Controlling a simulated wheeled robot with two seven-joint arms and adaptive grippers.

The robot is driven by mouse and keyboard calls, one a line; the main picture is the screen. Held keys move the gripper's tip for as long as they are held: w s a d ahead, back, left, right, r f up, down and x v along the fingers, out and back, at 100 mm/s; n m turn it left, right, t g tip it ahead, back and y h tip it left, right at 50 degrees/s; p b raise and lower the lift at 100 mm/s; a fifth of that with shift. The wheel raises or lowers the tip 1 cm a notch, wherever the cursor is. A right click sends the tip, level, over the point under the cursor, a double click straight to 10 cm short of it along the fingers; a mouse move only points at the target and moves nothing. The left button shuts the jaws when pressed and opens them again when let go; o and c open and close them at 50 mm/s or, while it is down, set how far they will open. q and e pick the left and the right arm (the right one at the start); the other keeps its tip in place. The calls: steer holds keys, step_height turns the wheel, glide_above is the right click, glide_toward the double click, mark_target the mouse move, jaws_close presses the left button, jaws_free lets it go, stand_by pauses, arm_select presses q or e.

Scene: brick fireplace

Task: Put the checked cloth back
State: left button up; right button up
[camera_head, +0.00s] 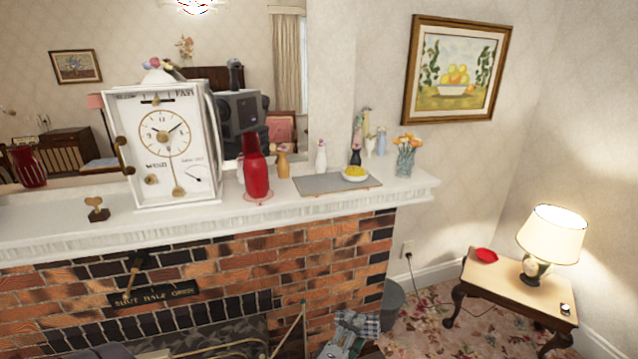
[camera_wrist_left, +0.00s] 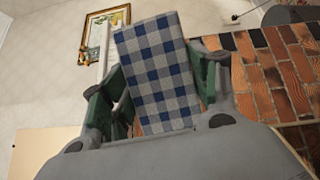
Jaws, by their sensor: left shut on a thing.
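The blue-and-white checked cloth (camera_head: 370,323) shows low in the head view, in front of the brick fireplace. In the left wrist view the cloth (camera_wrist_left: 160,75) stands up as a flat, folded-looking rectangle between the green fingers. My left gripper (camera_head: 346,340) is at the bottom edge of the head view, below the mantel's right part. It is shut on the cloth, and the fingers (camera_wrist_left: 155,90) sit on either side of it in the wrist view. The cloth's lower end is hidden by the gripper body. My right gripper is not in view.
The white mantel (camera_head: 250,220) carries a clock (camera_head: 165,150), a red bottle (camera_head: 255,170), a grey board (camera_head: 310,184) with a bowl of yellow things (camera_head: 355,174), and several vases. A side table (camera_head: 500,285) at right holds a lamp (camera_head: 550,235) and a red dish (camera_head: 486,255).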

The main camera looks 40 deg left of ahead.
mark_target(335, 320)
arm_select(q)
steer(key=shift+s+a+m+g+h, duration=0.15)
steer(key=shift+a+m+g+h, duration=0.45)
steer(key=shift+a+h, duration=0.7)
steer(key=shift+a+r+m+g+h, duration=0.1)
steer(key=shift+a+m+g+h, duration=0.1)
steer(key=shift+a+g+h, duration=0.4)
steer(key=shift+a+m+g+h, duration=0.2)
steer(key=shift+a+g+h, duration=0.1)
steer(key=shift+a, duration=0.55)
steer(key=shift+a, duration=0.2)
